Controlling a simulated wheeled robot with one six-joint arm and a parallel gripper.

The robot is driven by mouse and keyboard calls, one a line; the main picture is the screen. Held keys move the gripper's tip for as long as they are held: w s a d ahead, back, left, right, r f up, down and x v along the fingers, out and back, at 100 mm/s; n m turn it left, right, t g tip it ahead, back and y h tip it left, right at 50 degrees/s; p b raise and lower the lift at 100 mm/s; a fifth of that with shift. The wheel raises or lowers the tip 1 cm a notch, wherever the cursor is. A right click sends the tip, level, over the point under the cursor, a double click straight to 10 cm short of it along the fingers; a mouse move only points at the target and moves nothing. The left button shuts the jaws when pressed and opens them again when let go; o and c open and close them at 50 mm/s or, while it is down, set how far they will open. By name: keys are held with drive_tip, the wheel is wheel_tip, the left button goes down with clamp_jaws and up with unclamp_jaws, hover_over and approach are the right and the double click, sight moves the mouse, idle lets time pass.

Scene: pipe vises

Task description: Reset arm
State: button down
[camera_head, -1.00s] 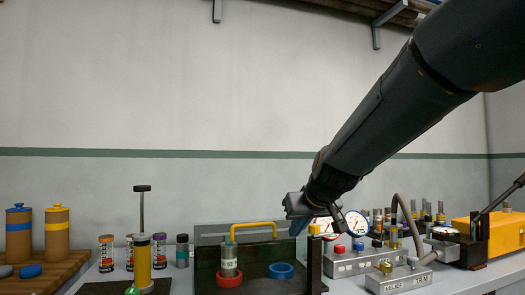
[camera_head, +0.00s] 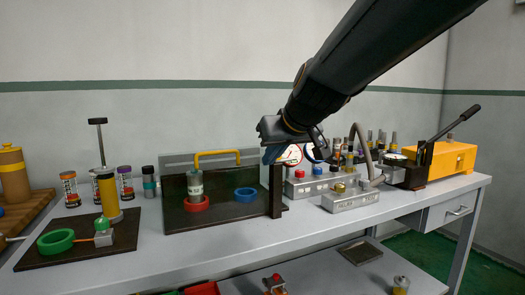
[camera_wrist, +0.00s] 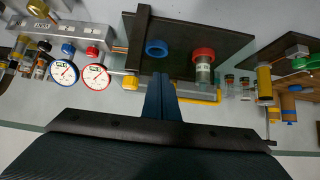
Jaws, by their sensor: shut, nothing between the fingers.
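My gripper (camera_head: 270,154) is raised in front of the wall, above the right end of a black tray (camera_head: 225,218) on the grey bench. Its fingers are shut together with nothing between them. In the wrist view the closed fingers (camera_wrist: 162,82) point at the tray, near a blue ring (camera_wrist: 156,48). The gripper appears apart from everything on the bench. My arm slants down to it from the upper right.
The tray holds a red ring (camera_head: 196,204) with a grey cylinder (camera_head: 195,186) standing in it, and a blue ring. A dark post (camera_head: 275,190) stands at its right end. Gauges, a valve block (camera_head: 350,200) and a yellow press (camera_head: 455,160) stand farther right.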

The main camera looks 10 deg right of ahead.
drive_tip(key=s+d+f+m+g+h+p, duration=0.1)
drive_tip(key=s+d+f+g+p, duration=0.1)
drive_tip(key=s+f, duration=0.4)
drive_tip(key=s+d+f+m+g+h+p, duration=0.1)
drive_tip(key=s+d+f+g+p, duration=0.2)
drive_tip(key=s, duration=0.9)
drive_tip(key=s+d+f+m+g+p, duration=0.1)
drive_tip(key=s+d+f+g+p, duration=0.2)
drive_tip(key=s+f+p, duration=0.3)
drive_tip(key=s+f+g, duration=0.1)
drive_tip(key=s+f, duration=0.2)
drive_tip(key=shift+s+d+f+g+h, duration=0.15)
drive_tip(key=shift+s+f+g+h, duration=0.15)
drive_tip(key=shift+f+h, duration=0.1)
